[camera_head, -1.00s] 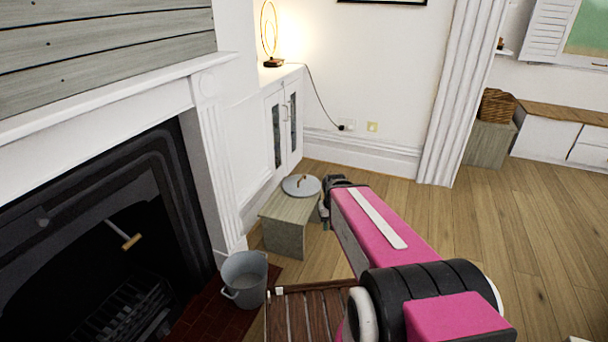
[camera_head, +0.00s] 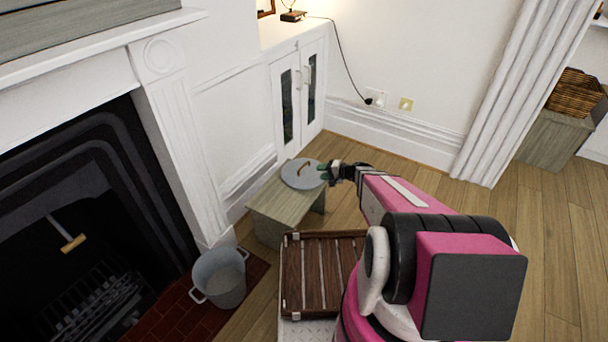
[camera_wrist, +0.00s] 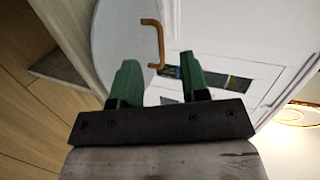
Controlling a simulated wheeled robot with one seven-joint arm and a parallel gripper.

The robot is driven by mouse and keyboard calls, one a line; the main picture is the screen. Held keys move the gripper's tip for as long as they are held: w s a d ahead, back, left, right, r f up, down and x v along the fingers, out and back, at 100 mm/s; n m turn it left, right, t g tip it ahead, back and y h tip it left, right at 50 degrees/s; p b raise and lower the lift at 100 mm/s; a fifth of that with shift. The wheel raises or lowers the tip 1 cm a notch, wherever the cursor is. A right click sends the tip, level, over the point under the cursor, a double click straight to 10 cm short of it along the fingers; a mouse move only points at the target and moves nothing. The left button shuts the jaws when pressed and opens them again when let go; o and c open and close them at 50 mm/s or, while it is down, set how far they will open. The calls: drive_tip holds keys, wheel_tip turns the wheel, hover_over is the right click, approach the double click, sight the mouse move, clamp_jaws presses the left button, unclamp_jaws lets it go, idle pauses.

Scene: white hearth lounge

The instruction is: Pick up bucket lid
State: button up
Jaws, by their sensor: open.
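The bucket lid (camera_head: 298,174) is a round grey disc with a brown arched handle (camera_head: 303,167). It lies flat on a small wooden stool (camera_head: 276,207) in the head view. In the wrist view the lid (camera_wrist: 118,28) shows beyond the fingers, with its handle (camera_wrist: 155,42) a little above the gap between them. My gripper (camera_head: 325,171) is at the right edge of the lid in the head view. In the wrist view its green fingers (camera_wrist: 157,72) are apart with nothing between them. A grey metal bucket (camera_head: 220,279) stands on the brick hearth.
A wooden slatted tray (camera_head: 318,284) is in front of the stool, next to my arm. The fireplace (camera_head: 80,225) is at the left and a white cabinet (camera_head: 297,92) stands behind the stool.

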sight(306, 164)
drive_tip(key=w+d+f+m+t, duration=0.2)
drive_tip(key=w+f+m+t, duration=0.1)
drive_tip(key=w+f, duration=0.1)
drive_tip(key=shift+y, duration=0.3)
drive_tip(key=x, duration=0.7)
drive_tip(key=r+x, duration=0.1)
drive_tip(key=x, duration=0.2)
drive_tip(key=shift+w+a+f, duration=0.1)
drive_tip(key=shift+w, duration=0.4)
clamp_jaws()
